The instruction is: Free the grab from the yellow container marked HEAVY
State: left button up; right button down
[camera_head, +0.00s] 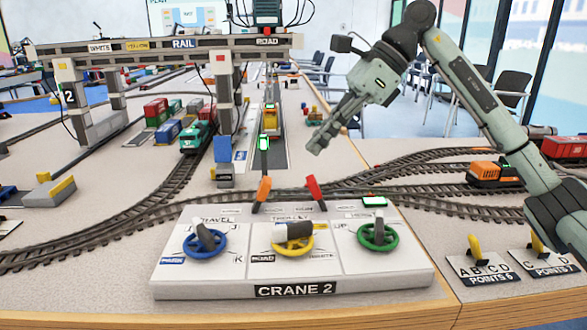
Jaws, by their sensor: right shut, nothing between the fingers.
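A small yellow container (271,119) stands on the road lane beyond the crane panel, under the gantry's right end. No HEAVY marking is readable on it, and I cannot make out the grab or whether it grips the container. The crane trolley (267,14) sits on the beam above the word ROAD. The CRANE 2 panel (380,283) is in front, with a blue wheel (190,245), a yellow wheel (278,247) and a green wheel (389,243). My right gripper (317,146) is shut and empty, in the air above and behind the panel. My left gripper is out of view.
An orange lever (262,192) and a red lever (316,191) stand at the panel's back edge, near a post with a green light (264,144). The gantry beam (165,50) spans the tracks. A green locomotive (196,135) and an orange locomotive (493,172) stand on rails.

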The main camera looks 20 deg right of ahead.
aim_at(264, 178)
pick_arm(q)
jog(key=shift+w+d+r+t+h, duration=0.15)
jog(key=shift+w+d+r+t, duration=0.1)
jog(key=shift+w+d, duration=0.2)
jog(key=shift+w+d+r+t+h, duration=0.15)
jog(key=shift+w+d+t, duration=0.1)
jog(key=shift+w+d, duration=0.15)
pick_arm(e)
jog(key=x, duration=0.9)
jog(key=shift+w+a+f, duration=0.1)
jog(key=shift+a+f, duration=0.1)
jog(key=shift+f, duration=0.1)
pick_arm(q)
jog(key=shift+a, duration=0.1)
pick_arm(e)
jog(key=shift+r, duration=0.15)
